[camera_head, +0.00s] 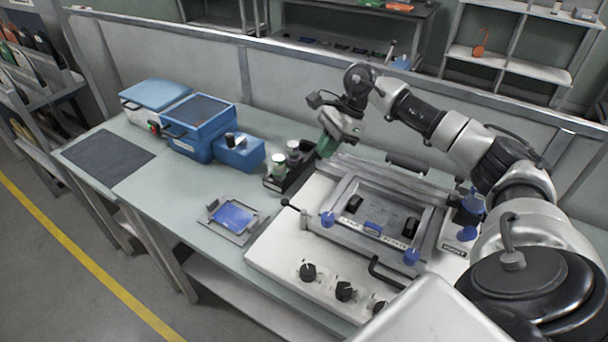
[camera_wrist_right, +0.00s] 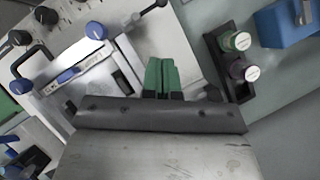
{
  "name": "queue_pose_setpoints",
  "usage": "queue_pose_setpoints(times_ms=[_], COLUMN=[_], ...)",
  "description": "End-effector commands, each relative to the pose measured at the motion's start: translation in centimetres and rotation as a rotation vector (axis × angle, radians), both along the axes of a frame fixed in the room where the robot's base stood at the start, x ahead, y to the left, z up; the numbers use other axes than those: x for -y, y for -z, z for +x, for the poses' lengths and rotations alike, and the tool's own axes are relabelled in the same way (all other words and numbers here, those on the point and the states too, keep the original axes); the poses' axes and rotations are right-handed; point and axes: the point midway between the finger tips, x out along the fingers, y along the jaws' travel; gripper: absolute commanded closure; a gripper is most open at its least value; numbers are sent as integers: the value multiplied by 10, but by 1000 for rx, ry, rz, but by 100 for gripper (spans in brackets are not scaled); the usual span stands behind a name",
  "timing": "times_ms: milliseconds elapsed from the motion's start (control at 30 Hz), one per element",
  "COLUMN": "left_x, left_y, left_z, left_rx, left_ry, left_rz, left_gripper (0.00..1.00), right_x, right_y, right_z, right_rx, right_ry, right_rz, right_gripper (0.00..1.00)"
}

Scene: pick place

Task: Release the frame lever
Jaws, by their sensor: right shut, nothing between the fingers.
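The frame (camera_head: 345,190) is a grey metal rectangle with blue knobs on top of the white machine (camera_head: 268,243). A thin lever with a black ball end (camera_head: 287,203) sticks out at the machine's left side, beside the frame. In the right wrist view the lever (camera_wrist_right: 145,17) is at the top, beyond the fingertips. My right gripper (camera_head: 325,148) has green fingers and is above the machine's back left edge, apart from the lever. In the wrist view its fingers (camera_wrist_right: 161,72) are together and empty. My left gripper is out of view.
A black holder (camera_head: 272,184) with capped bottles stands left of the machine, close to my right gripper. Blue boxes (camera_head: 200,122) are farther left. A small fixture with a blue plate (camera_head: 234,216) lies in front. Black knobs (camera_head: 308,271) line the machine's front.

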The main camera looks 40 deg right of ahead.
Motion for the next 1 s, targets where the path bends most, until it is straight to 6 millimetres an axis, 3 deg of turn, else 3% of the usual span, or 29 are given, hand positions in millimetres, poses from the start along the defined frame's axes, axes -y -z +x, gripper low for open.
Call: queue_pose_setpoints(times_ms=[333,500,700,1000], left_x=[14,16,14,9], left_y=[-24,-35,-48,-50], left_z=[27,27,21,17], left_rx=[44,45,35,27], left_ry=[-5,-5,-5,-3], left_rz=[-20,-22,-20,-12], left_gripper=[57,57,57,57], right_x=[-32,-49,-72,-80], right_y=[52,82,97,106], right_z=[5,8,14,16], right_rx=[-5,-5,-1,-1], right_ry=[-3,-3,-2,0], right_rz=[4,3,3,1], right_gripper=[100,100,100,100])
